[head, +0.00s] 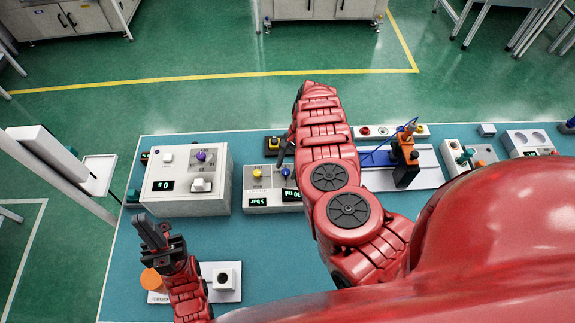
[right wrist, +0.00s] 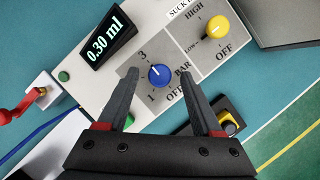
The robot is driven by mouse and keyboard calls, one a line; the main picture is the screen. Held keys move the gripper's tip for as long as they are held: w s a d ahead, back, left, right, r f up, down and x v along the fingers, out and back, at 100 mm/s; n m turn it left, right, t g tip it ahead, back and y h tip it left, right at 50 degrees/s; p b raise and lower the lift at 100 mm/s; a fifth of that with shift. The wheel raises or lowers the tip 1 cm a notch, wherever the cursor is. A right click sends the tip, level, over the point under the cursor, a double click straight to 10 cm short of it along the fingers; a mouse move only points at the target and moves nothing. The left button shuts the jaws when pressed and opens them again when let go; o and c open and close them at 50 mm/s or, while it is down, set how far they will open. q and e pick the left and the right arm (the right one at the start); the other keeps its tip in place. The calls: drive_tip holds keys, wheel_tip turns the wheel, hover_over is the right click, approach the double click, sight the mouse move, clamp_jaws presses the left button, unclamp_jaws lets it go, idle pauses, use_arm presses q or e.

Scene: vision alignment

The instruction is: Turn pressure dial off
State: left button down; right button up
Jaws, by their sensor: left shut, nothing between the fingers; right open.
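The pressure dial is a blue round knob (right wrist: 159,75) on a light grey panel, marked 3, 1, BAR and OFF. Its white pointer line faces up-left, toward the numbers side and away from OFF. My right gripper (right wrist: 159,84) is open, with one finger on each side of the blue dial; I cannot tell whether they touch it. In the head view the right gripper (head: 283,153) is over the back of the dispenser box (head: 268,209), and the blue dial shows just below it (head: 286,172). My left gripper (head: 150,232) is shut and empty, above the table's front left.
A yellow knob (right wrist: 218,25) marked HIGH, LOW and OFF sits beside the dial. A 0.30 ml display (right wrist: 107,39) and green button (right wrist: 64,76) are on the same panel. A white timer box (head: 160,202) stands left. An orange-lidded jar (head: 152,279) is near my left gripper.

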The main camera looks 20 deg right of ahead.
clamp_jaws()
idle(0.3)
